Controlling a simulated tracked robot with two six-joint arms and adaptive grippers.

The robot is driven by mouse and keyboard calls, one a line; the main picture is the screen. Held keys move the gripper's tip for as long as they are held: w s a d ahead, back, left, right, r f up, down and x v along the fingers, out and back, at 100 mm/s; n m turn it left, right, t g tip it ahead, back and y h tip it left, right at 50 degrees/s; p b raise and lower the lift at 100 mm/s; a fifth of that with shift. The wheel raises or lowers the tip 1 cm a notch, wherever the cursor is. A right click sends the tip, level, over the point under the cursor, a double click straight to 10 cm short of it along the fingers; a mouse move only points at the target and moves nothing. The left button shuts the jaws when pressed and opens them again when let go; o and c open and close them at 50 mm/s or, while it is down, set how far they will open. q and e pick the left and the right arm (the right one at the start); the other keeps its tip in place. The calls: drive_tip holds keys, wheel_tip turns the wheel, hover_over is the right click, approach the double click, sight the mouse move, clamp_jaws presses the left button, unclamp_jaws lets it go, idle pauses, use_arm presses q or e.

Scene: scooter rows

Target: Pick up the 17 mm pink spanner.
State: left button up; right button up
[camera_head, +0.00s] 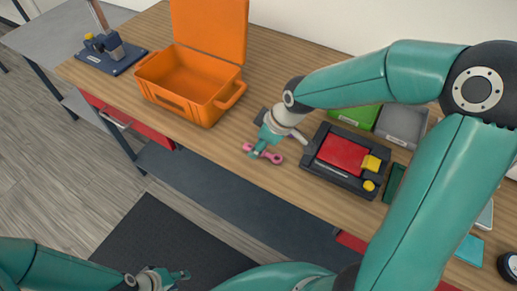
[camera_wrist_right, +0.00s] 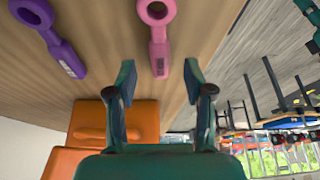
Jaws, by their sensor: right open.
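The pink spanner (camera_head: 275,158) lies near the front edge of the wooden workbench in the head view, partly covered by my right gripper (camera_head: 260,147). In the right wrist view the pink spanner (camera_wrist_right: 158,45) has a ring end at the top and a dark label too small to read. My right gripper (camera_wrist_right: 159,72) is open, its fingers on either side of the label end and apart from it. A purple spanner (camera_wrist_right: 52,38) lies to the left in that view. My left gripper (camera_head: 172,279) is low at the bottom left, away from the bench; its opening is unclear.
An open orange case (camera_head: 190,82) stands left of the spanner on the workbench (camera_head: 215,150). A black and red device (camera_head: 340,155) with yellow parts is to the right. Green (camera_head: 358,115) and grey bins (camera_head: 402,125) stand behind it. A blue vise-like stand (camera_head: 110,58) is far left.

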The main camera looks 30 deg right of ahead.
drive_tip(key=shift+x, duration=1)
clamp_jaws()
drive_tip(key=shift+r, duration=0.2)
